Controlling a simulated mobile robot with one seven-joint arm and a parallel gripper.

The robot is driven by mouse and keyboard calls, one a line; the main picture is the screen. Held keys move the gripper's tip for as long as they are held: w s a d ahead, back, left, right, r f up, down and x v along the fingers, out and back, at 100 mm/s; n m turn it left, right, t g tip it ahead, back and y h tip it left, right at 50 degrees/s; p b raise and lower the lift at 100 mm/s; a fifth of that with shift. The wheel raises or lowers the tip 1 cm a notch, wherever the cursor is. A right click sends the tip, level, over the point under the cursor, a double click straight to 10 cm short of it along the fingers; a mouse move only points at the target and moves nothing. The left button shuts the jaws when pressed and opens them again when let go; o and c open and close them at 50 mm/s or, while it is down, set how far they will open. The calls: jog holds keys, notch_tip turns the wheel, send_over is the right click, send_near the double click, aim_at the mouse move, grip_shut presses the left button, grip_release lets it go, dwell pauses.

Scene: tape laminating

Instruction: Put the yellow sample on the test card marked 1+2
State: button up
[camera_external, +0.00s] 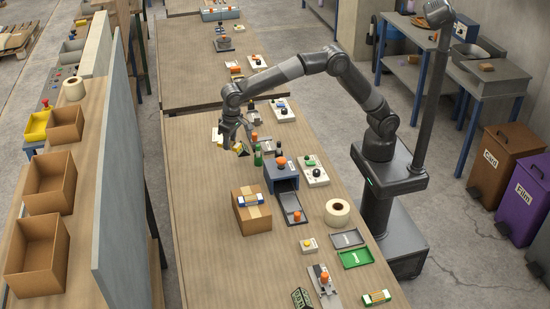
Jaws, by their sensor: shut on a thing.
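My gripper (236,145) hangs at the end of the arm over the left middle part of the long wooden table. It is shut on a small yellow piece (241,150), which looks like the yellow sample, with dark parts of the gripper around it. A small pale item (216,136) shows just left of my gripper; I cannot tell whether it is a card. No marking 1+2 can be read at this size, so I cannot tell which item is the test card.
A cardboard box (251,211), a tape roll (338,212) and a green tray (356,259) lie nearer. The table's left side (205,220) is clear.

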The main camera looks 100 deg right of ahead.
jog(key=s+d+m, duration=0.2)
jog(key=s+d, duration=0.1)
jog(key=d, duration=1)
jog(key=s+d+m, duration=0.2)
jog(key=s+d, duration=0.1)
jog(key=d, duration=1)
jog(key=s+d+m, duration=0.1)
jog(key=s+d, duration=0.3)
jog(key=d, duration=0.9)
jog(key=shift+m, duration=0.3)
jog(key=w+a+f, duration=0.2)
jog(key=w+f, duration=0.1)
jog(key=f, duration=0.1)
jog(key=w+a+f, duration=0.2)
jog(key=w+f, duration=0.1)
jog(key=f, duration=0.1)
jog(key=w+a+f, duration=0.2)
jog(key=w+f, duration=0.1)
jog(key=f, duration=0.1)
jog(key=shift+a, duration=0.2)
jog(key=shift+w+f, duration=0.1)
jog(key=shift+f, duration=1.9)
jog(key=o, duration=0.5)
jog(key=shift+f, duration=0.15)
jog(key=shift+o, duration=1.1)
